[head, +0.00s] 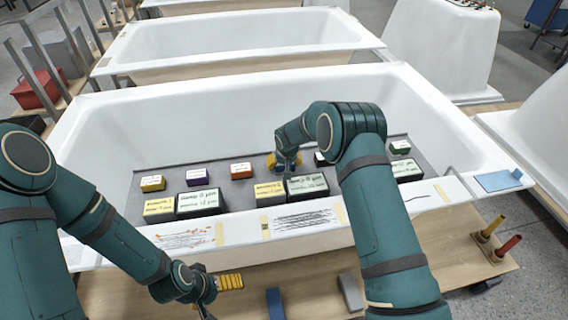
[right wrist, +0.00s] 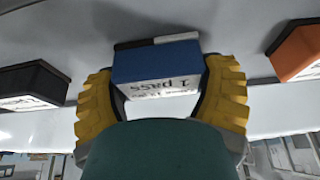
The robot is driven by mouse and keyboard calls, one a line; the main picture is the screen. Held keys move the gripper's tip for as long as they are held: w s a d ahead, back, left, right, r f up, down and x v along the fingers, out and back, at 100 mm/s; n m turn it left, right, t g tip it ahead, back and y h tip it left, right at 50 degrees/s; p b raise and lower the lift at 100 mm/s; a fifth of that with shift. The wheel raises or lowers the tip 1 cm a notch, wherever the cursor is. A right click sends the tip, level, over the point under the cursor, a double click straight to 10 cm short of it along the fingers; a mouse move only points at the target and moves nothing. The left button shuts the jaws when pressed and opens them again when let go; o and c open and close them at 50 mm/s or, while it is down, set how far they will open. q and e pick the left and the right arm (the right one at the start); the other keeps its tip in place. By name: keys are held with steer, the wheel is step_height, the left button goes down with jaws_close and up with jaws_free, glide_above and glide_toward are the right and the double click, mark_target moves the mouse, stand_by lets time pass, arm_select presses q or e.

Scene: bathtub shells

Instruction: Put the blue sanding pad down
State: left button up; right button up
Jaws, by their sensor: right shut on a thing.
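The blue sanding pad (right wrist: 156,65), with a white lettered label on one face, is between the yellow fingers of my right gripper (right wrist: 162,92) in the right wrist view. The fingers are shut on its two sides. In the head view, my right gripper (head: 284,164) is low inside the front bathtub, over the grey mat (head: 225,170), and the arm and fingers mostly hide the pad. I cannot tell whether the pad touches the mat. My left gripper (head: 228,283) is low in front of the tub, over the wooden ledge; its finger opening is unclear.
Small yellow (head: 152,183), purple (head: 197,178), orange (head: 241,171) and green (head: 400,147) blocks stand on the mat. Larger labelled blocks (head: 199,202) line the near side. The tub's front rim (head: 240,228) carries scribbled strips. A blue sheet (head: 498,181) lies at the right.

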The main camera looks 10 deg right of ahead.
steer(key=shift+r, duration=0.1)
steer(key=shift+f, duration=0.2)
steer(key=o, duration=1)
steer(key=shift+r, duration=0.5)
steer(key=p+v, duration=0.2)
steer(key=v, duration=0.9)
steer(key=shift+s+r, duration=0.15)
steer(key=shift+s, duration=0.1)
